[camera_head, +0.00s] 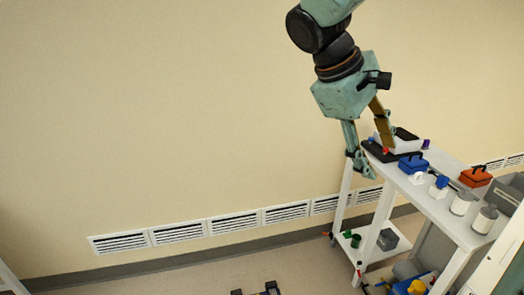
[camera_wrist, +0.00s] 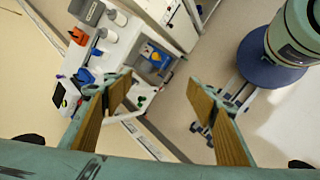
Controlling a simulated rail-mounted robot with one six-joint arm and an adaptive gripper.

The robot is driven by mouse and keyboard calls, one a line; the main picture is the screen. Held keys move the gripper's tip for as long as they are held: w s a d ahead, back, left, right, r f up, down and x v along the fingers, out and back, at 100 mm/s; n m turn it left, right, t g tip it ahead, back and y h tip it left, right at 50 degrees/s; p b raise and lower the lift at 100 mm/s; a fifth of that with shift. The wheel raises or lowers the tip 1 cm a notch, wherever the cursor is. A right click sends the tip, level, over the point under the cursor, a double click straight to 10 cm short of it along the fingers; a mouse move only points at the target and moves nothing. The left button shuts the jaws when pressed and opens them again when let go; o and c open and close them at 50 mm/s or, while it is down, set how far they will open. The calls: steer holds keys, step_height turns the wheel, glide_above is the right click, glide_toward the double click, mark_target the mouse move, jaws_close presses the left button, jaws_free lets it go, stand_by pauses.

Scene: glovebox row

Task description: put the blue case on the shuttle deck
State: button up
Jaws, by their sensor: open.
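The blue case (camera_head: 413,163), a small box with a dark handle, sits on the white bench (camera_head: 437,208) at the right. It also shows in the wrist view as a small blue shape (camera_wrist: 84,76) at the left. My gripper (camera_head: 379,158) hangs at the bench's left end, to the left of the case. Its fingers are spread and empty in the wrist view (camera_wrist: 159,85). Dark parts of a low object (camera_head: 258,290) show at the bottom edge of the head view; I cannot tell if it is the shuttle deck.
An orange case (camera_head: 475,177), grey-white jars (camera_head: 462,202) and a blue-capped bottle (camera_head: 439,187) share the bench top. A dark tray (camera_head: 378,151) lies near its left end. The lower shelf holds a grey container (camera_head: 388,239). Floor left of the bench is mostly clear.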

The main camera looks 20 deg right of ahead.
steer(key=w+d+f+n+g+h+b, duration=0.1)
steer(key=w+d+f+n+h, duration=0.1)
steer(key=w+d+f, duration=0.5)
steer(key=w+d+f+n+g+h, duration=0.15)
steer(key=w+d, duration=0.45)
steer(key=d, duration=0.6)
steer(key=w+d+f+n+g+h+b, duration=0.1)
steer(key=w+d+f+n+h, duration=0.15)
steer(key=w+d, duration=0.5)
steer(key=w+d+f+n+t+h, duration=0.1)
steer(key=w+d+f+n+h, duration=0.3)
steer(key=d+f, duration=0.6)
steer(key=n+t+h+b, duration=0.2)
steer(key=n, duration=0.1)
glide_toward(405, 164)
steer(key=shift+d+r, duration=0.2)
steer(key=shift+d, duration=0.05)
steer(key=shift+d, duration=0.1)
steer(key=shift+s+d+b, duration=0.15)
steer(key=shift+d+b, duration=0.1)
steer(key=shift+d, duration=1.85)
steer(key=shift+s+d+b, duration=0.15)
steer(key=shift+d+b, duration=0.05)
steer(key=shift+d, duration=1.9)
steer(key=shift+d, duration=0.1)
